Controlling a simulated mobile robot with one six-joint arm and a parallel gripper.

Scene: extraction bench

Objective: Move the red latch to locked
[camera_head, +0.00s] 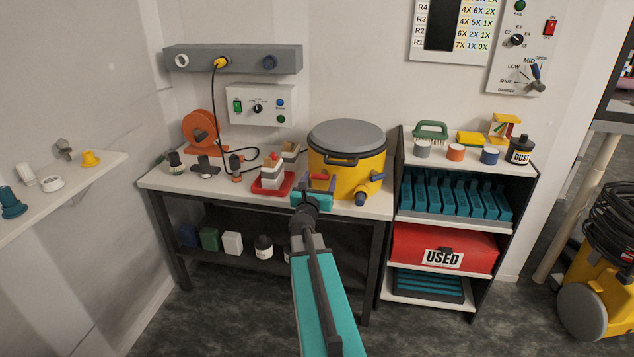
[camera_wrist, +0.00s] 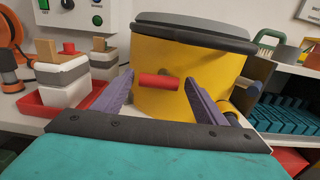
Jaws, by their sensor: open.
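The red latch (camera_wrist: 158,81) is a short red bar on the front of a yellow drum (camera_wrist: 212,70) with a grey lid. It lies roughly level in the wrist view. In the head view the latch (camera_head: 318,176) is a small red spot partly hidden by my gripper. My gripper (camera_wrist: 160,77) is open, with its two purple fingers pointing at the drum. The latch shows between the fingertips, and nothing is held. I cannot tell whether the fingers touch the latch. In the head view my gripper (camera_head: 321,183) is in front of the drum's lower left side.
A red tray (camera_head: 272,186) with white and grey blocks stands just left of the drum. A blue-handled fitting (camera_head: 376,177) juts from the drum's right front. A shelf unit (camera_head: 465,219) stands close on the right. Free floor lies in front of the bench.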

